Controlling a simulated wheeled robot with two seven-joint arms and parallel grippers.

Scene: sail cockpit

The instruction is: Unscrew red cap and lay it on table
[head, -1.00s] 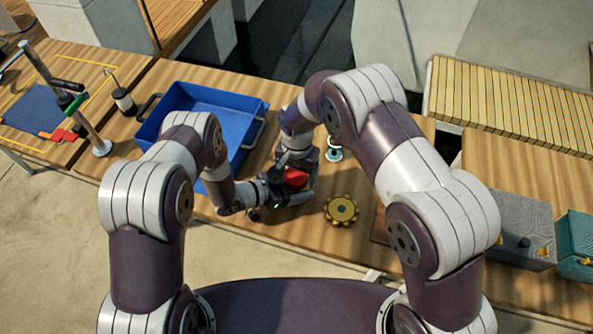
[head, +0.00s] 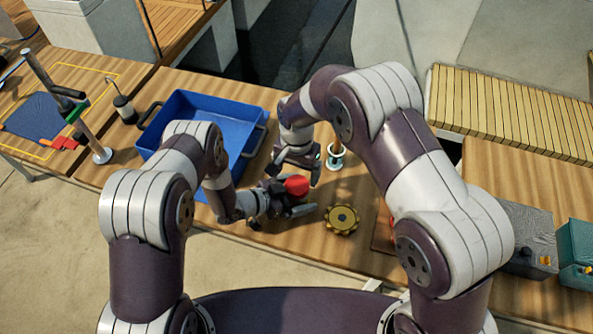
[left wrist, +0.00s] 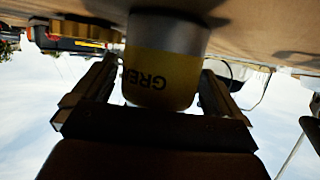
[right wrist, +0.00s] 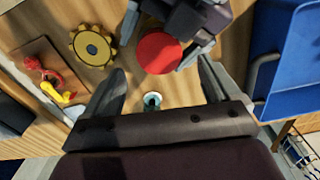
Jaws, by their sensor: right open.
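The red cap (head: 297,185) shows as a round disc in the head view and, from above, in the right wrist view (right wrist: 158,53). The grease can (left wrist: 165,65), with a yellow label and grey band, stands on the table in the left wrist view; the head view mostly hides its body. My left gripper (head: 288,199) is shut on the can, one finger on each side. My right gripper (head: 296,171) is open and empty above the cap, its fingers (right wrist: 161,67) spread wide and apart from it. The wooden table (head: 265,238) has bare wood in front.
A yellow toothed wheel (head: 341,218) lies right of the can. A small green-and-white stand (head: 337,152) is behind it. A blue bin (head: 178,108) stands at the back left. Red and yellow parts (right wrist: 57,85) lie on a board. Bare table lies around the wheel.

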